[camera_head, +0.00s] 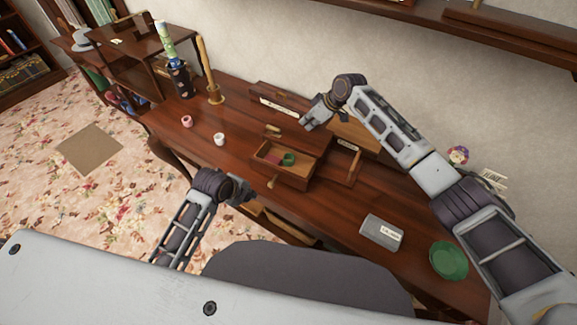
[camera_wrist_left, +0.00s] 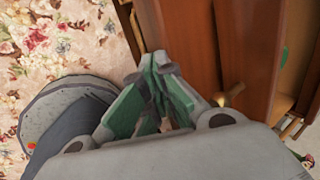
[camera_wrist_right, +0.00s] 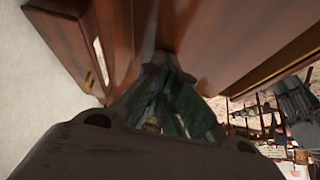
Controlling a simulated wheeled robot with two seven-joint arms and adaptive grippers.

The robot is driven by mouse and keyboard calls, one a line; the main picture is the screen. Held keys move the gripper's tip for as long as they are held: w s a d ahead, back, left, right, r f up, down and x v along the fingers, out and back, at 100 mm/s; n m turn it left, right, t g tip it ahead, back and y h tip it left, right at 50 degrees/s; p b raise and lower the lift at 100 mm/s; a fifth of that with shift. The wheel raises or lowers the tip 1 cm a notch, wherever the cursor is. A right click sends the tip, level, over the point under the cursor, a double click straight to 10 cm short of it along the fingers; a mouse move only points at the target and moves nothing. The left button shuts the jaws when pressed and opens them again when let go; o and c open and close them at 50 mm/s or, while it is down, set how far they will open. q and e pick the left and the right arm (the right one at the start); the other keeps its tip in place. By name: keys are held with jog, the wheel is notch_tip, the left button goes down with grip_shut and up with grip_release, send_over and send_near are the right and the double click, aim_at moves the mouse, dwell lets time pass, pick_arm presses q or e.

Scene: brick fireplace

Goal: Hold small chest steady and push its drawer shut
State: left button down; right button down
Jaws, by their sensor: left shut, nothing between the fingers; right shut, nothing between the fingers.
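The small wooden chest (camera_head: 293,137) stands on the desk. Its drawer (camera_head: 290,179) is pulled out toward me, with a red item and a green item (camera_head: 288,159) inside. A brass knob (camera_head: 271,183) is on the drawer front and also shows in the left wrist view (camera_wrist_left: 232,96). My left gripper (camera_head: 249,197) is shut and empty, in front and to the left of the drawer front; contact cannot be told. My right gripper (camera_head: 308,121) is shut and empty at the chest's back right, close to the wood in the right wrist view (camera_wrist_right: 172,75).
A pink cup (camera_head: 187,121) and a white cup (camera_head: 219,139) stand left of the chest. Behind them are a candle holder (camera_head: 215,95) and a dark pen cup (camera_head: 180,80). A grey box (camera_head: 382,229) and a green dish (camera_head: 448,260) lie on the right.

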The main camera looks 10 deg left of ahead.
aim_at(274, 157)
pick_arm(q)
notch_tip(274, 157, up, 9)
jog(key=w+d+t, duration=0.1)
jog(key=t, duration=0.1)
jog(key=shift+d+r+n+h, duration=0.2)
jog(key=shift+d+n+h, duration=0.1)
jog(key=shift+d+h, duration=0.1)
jog(key=shift+w+f, duration=0.2)
jog(key=shift+x, duration=4.35)
jog(key=shift+r, duration=0.1)
jog(key=shift+w, duration=0.45)
jog(key=shift+w+d, duration=0.15)
jog(key=shift+w, duration=0.15)
jog(key=shift+w+d+r, duration=0.1)
jog(key=shift+w+d, duration=0.1)
jog(key=shift+w, duration=0.55)
jog(key=shift+w+d, duration=0.2)
jog(key=shift+w, duration=0.5)
jog(key=shift+w+d, duration=0.1)
jog(key=shift+w, duration=0.25)
jog(key=shift+w+d, duration=0.25)
jog(key=shift+w, duration=0.45)
jog(key=shift+w+d, duration=0.2)
jog(key=shift+w, duration=0.5)
